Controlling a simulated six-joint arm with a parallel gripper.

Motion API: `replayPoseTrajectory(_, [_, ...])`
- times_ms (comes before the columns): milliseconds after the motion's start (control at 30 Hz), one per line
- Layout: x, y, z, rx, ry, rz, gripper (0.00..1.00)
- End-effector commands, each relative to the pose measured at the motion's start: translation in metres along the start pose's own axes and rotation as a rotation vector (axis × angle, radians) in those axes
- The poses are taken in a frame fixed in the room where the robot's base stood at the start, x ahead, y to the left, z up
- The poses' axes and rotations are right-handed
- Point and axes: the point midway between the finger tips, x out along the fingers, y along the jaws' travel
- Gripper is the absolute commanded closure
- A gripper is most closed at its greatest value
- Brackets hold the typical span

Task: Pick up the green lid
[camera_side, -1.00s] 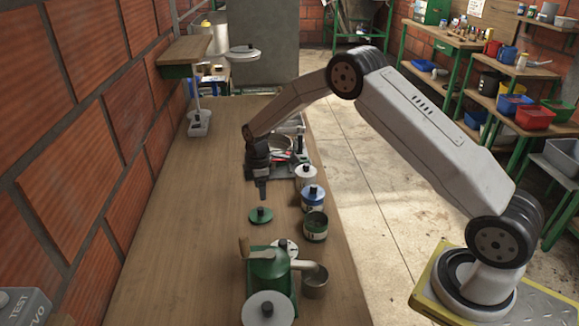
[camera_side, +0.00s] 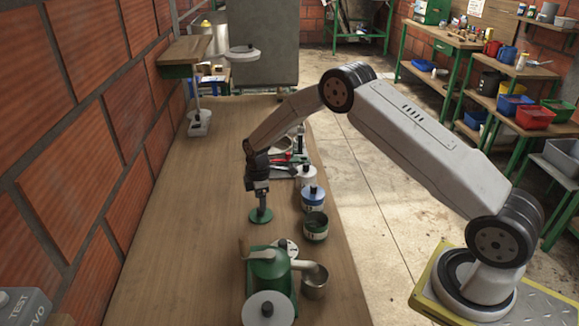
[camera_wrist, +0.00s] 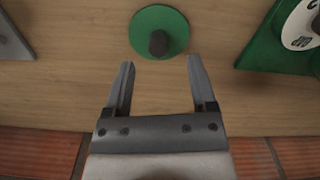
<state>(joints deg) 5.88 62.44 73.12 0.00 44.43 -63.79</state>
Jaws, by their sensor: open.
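The green lid (camera_side: 260,217) lies flat on the wooden bench, a round disc with a dark knob in its middle. In the wrist view the lid (camera_wrist: 149,34) is at the top centre, with its dark knob pointing up toward the camera. My gripper (camera_wrist: 158,64) is open and empty, its two fingers on either side of the knob's line, with the knob just beyond the fingertips in the picture. In the side view my gripper (camera_side: 262,207) is directly over the lid, close to it; whether it touches the knob cannot be told.
Right of the lid stand an open green can (camera_side: 315,227), a blue-labelled jar (camera_side: 313,198) and a white jar (camera_side: 306,176). A green pulper machine (camera_side: 268,268) with a metal cup (camera_side: 315,284) is nearer the camera. The bench (camera_side: 180,230) left of the lid is clear.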

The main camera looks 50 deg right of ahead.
Motion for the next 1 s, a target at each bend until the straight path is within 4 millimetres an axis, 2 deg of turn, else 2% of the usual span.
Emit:
replayPoseTrajectory(333, [0.034,0.002,-0.001,0.001,-0.001,0.002,0.27])
replayPoseTrajectory(900, [0.037,0.002,-0.001,0.001,-0.001,0.003,0.27])
replayPoseTrajectory(933, [0.037,0.002,-0.001,0.001,-0.001,0.003,0.31])
replayPoseTrajectory(1000, [0.037,0.002,-0.001,0.001,-0.001,0.003,0.53])
